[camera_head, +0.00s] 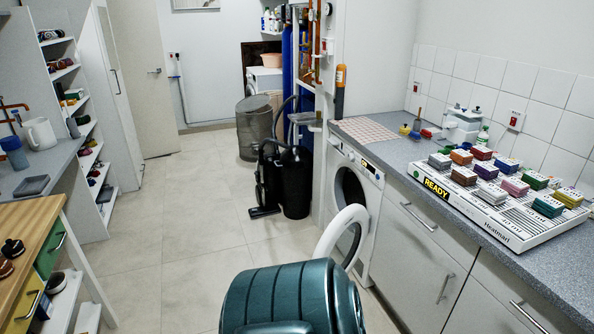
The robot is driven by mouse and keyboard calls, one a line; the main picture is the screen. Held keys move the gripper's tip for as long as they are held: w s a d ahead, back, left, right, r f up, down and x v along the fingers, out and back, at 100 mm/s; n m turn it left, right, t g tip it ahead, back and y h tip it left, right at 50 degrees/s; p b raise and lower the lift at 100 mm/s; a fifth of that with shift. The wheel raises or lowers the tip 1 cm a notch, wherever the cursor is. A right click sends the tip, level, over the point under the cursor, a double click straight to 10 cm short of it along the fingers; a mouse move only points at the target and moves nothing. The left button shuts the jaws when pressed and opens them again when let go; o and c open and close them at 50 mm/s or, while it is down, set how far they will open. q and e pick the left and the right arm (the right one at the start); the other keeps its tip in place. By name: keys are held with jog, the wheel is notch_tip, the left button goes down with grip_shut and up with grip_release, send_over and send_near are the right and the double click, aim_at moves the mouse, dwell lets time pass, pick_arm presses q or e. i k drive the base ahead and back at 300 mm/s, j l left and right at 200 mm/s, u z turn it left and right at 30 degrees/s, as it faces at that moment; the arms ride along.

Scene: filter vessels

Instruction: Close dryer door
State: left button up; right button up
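A white front-loading machine (369,178), which I take to be the dryer, stands under the left end of the grey counter. Its round door (343,216) is swung open into the room and shows as a white ring. The dark drum opening (350,192) is partly visible behind the door. The lower part of the door is hidden by a teal ribbed object (290,295) in front. Neither of my grippers is in view.
A dark bin (296,185) and a black upright appliance (267,180) stand beyond the machine. The tiled floor (195,230) to the left is clear. A white rack marked READY (495,205) holds coloured blocks on the counter. Another white machine (265,82) stands at the back.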

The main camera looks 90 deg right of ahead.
aim_at(343, 240)
jog(key=z, duration=3.15)
